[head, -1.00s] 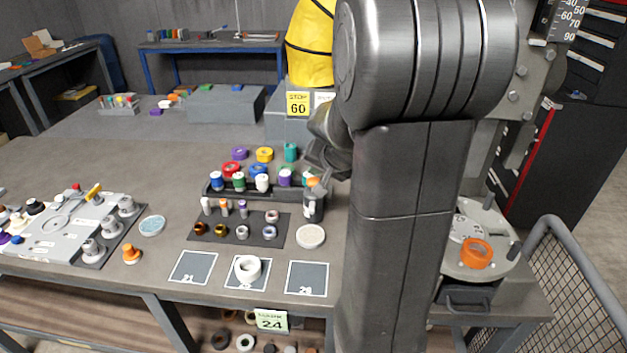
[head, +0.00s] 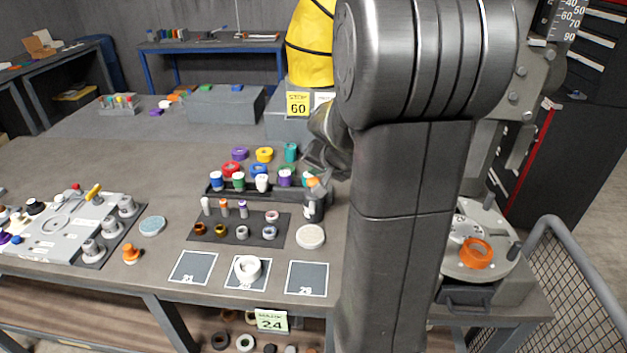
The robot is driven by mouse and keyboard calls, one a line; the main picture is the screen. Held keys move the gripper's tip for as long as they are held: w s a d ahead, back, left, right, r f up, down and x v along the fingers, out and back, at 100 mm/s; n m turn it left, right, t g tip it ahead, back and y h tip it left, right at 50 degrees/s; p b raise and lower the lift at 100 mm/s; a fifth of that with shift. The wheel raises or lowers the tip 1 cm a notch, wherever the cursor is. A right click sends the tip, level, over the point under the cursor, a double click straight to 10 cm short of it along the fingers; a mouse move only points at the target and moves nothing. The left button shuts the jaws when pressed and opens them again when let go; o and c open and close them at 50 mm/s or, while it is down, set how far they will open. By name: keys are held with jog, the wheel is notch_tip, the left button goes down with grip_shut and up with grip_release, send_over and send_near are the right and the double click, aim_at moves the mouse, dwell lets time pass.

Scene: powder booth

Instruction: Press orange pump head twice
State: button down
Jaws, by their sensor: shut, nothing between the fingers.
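A dark bottle (head: 314,207) with a pale label stands upright at the right end of the small-parts rows on the bench. Its orange pump head (head: 312,182) shows on top. My gripper (head: 318,171) is shut and empty, pointing down just above the pump head. Whether its tips touch the orange head I cannot tell at this size. My arm hides the area to the right of the bottle.
A black rack (head: 250,190) with several coloured spools stands left of the bottle. A dark mat (head: 212,236) with small caps lies in front. A pale round disc (head: 310,236) lies near the bottle. An orange knob (head: 131,254) stands at the left.

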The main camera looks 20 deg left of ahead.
aim_at(313, 180)
jog(key=shift+f, duration=0.1)
jog(key=shift+f+b, duration=0.35)
jog(key=shift+b, duration=0.25)
jog(key=shift+f+b, duration=1)
jog(key=shift+f, duration=0.05)
dwell(1.0)
jog(key=shift+r, duration=0.1)
jog(key=shift+r+p, duration=1.15)
jog(key=shift+r, duration=0.25)
jog(key=shift+r+p, duration=1.9)
jog(key=shift+r, duration=0.6)
